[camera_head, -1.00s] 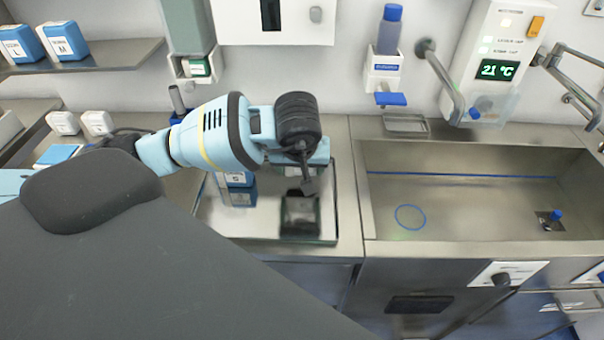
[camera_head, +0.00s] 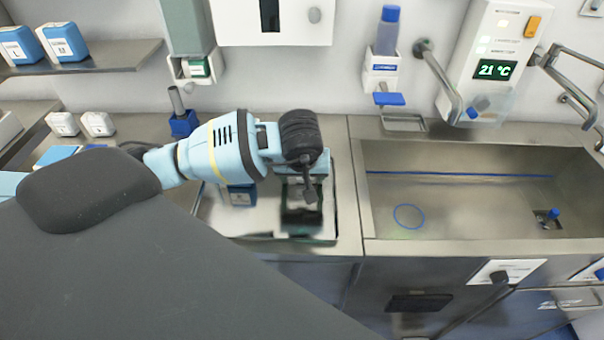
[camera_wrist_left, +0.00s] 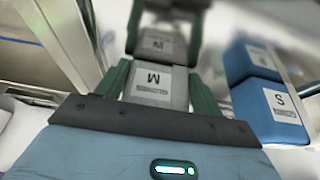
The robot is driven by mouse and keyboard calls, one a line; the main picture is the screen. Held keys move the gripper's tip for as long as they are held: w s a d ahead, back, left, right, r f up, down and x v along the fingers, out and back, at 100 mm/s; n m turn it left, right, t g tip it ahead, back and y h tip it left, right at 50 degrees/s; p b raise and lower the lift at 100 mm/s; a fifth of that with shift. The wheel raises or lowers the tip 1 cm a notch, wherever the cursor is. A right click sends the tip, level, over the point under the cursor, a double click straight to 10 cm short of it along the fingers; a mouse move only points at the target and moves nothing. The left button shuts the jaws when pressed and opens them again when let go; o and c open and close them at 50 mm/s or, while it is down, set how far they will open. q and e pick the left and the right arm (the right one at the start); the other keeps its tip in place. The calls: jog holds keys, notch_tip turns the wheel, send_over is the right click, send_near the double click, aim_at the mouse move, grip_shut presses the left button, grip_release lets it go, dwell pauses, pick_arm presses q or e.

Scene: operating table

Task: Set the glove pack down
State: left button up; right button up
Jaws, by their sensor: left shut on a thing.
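My left gripper (camera_head: 302,200) points down over the steel tray (camera_head: 335,222) in the head view. In the left wrist view its dark green fingers (camera_wrist_left: 160,88) are shut on a grey glove pack (camera_wrist_left: 157,85) with a white label marked M. The pack is upright between the fingers. A second M shape beyond it looks like its mirror image in the shiny tray. Whether the pack touches the tray cannot be told. In the head view the pack is dark and hard to tell from the fingers. My right gripper is not in view.
Blue packs marked S (camera_wrist_left: 285,112) stand in the tray beside the held pack, and also show left of my gripper in the head view (camera_head: 242,194). A steel sink (camera_head: 470,205) lies to the right. Blue boxes (camera_head: 62,42) sit on the upper left shelf.

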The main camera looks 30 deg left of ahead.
pick_arm(q)
jog(key=o, duration=1)
jog(key=shift+f, duration=0.1)
jog(key=shift+c, duration=0.2)
jog(key=shift+r, duration=0.3)
jog(key=v, duration=1.1)
jog(key=shift+r+p, duration=0.4)
jog(key=shift+p, duration=0.05)
jog(key=shift+s+d+f, duration=0.1)
jog(key=shift+s+d, duration=0.05)
